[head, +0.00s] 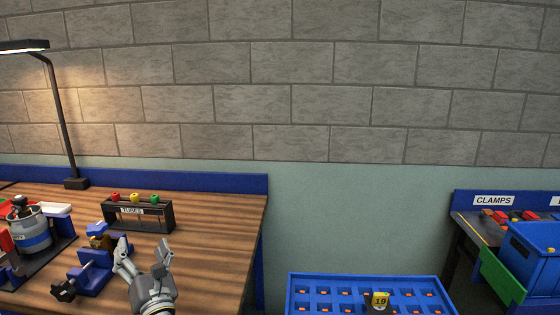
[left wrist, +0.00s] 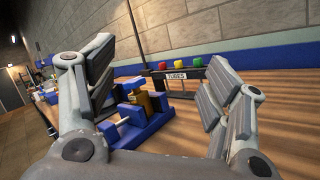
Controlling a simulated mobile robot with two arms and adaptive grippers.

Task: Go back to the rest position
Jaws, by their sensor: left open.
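My left gripper (head: 146,256) is open and empty over the right part of the wooden workbench (head: 215,235), with its two fingers spread apart. Its fingers also frame the left wrist view (left wrist: 163,85). Just left of it in the head view is a blue vise (head: 88,272) with a brass-coloured piece (head: 99,240) at its top. Behind the gripper stands a dark rack labelled TUBES (head: 140,216) with red, yellow and green caps. My right gripper is not in view.
A grey canister with a blue band (head: 30,232) and a black desk lamp (head: 62,120) stand at the left. Right of the bench are a gap, a blue compartment tray (head: 365,280) with a yellow 19 tag (head: 380,300), and a CLAMPS station (head: 493,200) with a blue bin (head: 530,258).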

